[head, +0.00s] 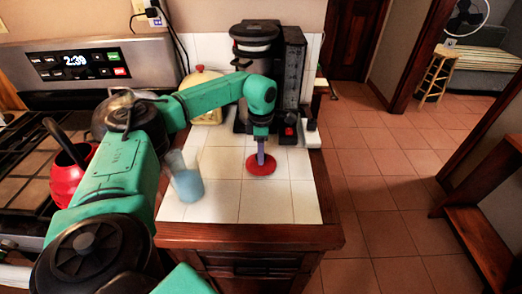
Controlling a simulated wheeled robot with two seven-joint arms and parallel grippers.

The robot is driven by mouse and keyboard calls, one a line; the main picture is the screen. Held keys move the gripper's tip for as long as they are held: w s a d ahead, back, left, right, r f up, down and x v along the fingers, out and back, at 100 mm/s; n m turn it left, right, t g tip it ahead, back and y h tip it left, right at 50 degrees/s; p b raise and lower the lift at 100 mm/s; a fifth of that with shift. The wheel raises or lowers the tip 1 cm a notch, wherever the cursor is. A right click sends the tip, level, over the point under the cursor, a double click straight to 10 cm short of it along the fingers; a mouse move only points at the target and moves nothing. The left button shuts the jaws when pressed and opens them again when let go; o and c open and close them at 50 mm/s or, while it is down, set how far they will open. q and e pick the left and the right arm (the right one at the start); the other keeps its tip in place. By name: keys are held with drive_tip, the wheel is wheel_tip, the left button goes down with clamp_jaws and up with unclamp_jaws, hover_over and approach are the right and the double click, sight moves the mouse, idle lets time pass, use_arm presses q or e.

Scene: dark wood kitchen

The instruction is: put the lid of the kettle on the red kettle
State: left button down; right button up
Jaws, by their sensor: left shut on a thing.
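The red kettle (66,185) stands on the stove at the far left, partly hidden by my left arm. Its dark handle rises above it. The lid (260,167) is a flat red disc over the white tiled counter. My left gripper (261,157) points down and is shut on the middle of the lid. I cannot tell whether the lid touches the tiles. My right gripper is not in view.
A blue-tinted glass (187,184) is left of the lid, close to my arm. A dark coffee maker (290,65) and a cream container (203,80) stand behind. The counter's wooden front edge (250,235) is near; front tiles are clear.

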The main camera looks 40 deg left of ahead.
use_arm(q)
drive_tip(key=shift+w+f, duration=0.1)
drive_tip(key=shift+f, duration=0.1)
drive_tip(key=shift+c, duration=2.1)
unclamp_jaws()
